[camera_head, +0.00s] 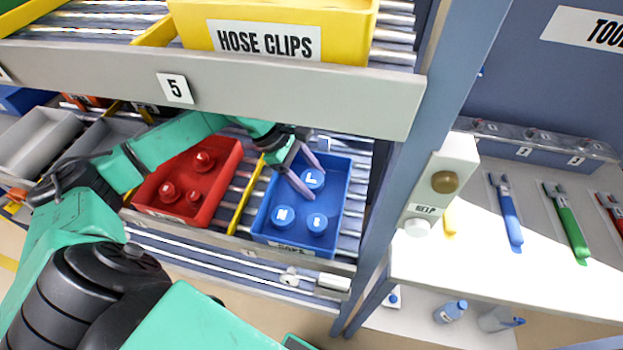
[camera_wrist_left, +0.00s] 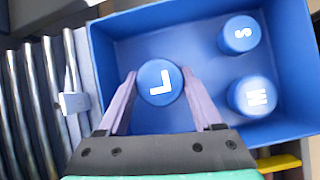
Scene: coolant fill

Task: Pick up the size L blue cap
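The size L blue cap (camera_head: 312,179) sits at the back of a blue bin (camera_head: 262,222) labelled CAPS. The blue caps marked M (camera_head: 283,217) and S (camera_head: 317,223) stand in front of it. My left gripper (camera_head: 311,178) reaches into the bin from the left, its fingers on either side of the L cap. In the left wrist view the L cap (camera_wrist_left: 160,82) lies between the open fingertips (camera_wrist_left: 160,72), with narrow gaps beside it. The M cap (camera_wrist_left: 252,96) and S cap (camera_wrist_left: 240,34) are to the right. My right gripper is not in view.
A red bin (camera_head: 215,186) with several red caps stands left of the blue bin, past a yellow divider (camera_head: 245,195). A shelf beam (camera_head: 250,95) with a yellow HOSE CLIPS bin (camera_head: 285,20) is above. A blue-grey post (camera_head: 400,165) stands close on the right.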

